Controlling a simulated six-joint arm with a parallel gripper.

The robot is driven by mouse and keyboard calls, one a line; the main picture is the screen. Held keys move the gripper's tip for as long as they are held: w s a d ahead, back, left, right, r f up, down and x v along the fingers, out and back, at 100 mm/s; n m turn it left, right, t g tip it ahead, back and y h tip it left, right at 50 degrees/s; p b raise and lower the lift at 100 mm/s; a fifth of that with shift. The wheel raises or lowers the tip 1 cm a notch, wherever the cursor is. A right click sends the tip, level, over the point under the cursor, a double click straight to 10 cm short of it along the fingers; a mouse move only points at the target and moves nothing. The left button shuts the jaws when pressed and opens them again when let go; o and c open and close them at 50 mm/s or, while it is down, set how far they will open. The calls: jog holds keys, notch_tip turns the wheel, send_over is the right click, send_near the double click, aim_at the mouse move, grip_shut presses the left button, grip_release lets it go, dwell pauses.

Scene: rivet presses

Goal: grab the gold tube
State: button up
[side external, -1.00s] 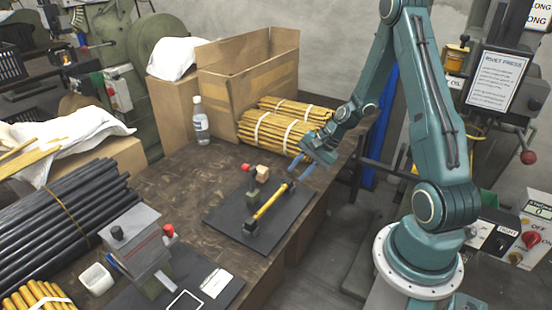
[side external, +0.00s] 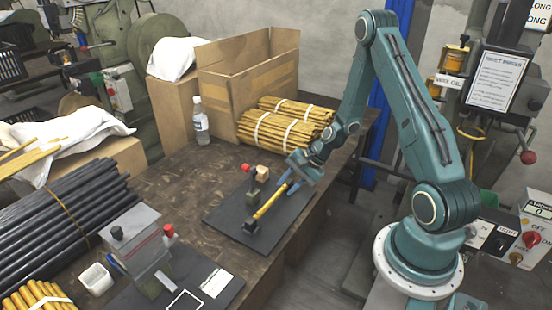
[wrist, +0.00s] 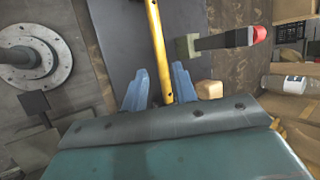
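The gold tube (side external: 268,204) lies at a slant over the black mat (side external: 228,220), with its near end in a dark holder (side external: 250,227). In the wrist view the tube (wrist: 157,40) runs down between the two blue fingers of my gripper (wrist: 159,68). A gap shows on both sides of the tube, so my gripper is open around it. In the side external view my gripper (side external: 287,187) is at the tube's far end, and the fingers partly hide that end.
A small fixture with a red knob (side external: 245,168) and a tan block (side external: 263,172) stand close beside the tube. Bundled gold tubes (side external: 275,133) lie by the cardboard box (side external: 250,85). A rivet press (side external: 140,245) stands front left, and a bottle (side external: 200,122) stands behind.

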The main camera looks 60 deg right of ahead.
aim_at(272, 200)
jog(key=shift+x, duration=1.3)
jog(key=shift+f, duration=0.1)
jog(key=shift+x, duration=2.5)
jog(key=shift+d, duration=0.1)
grip_shut()
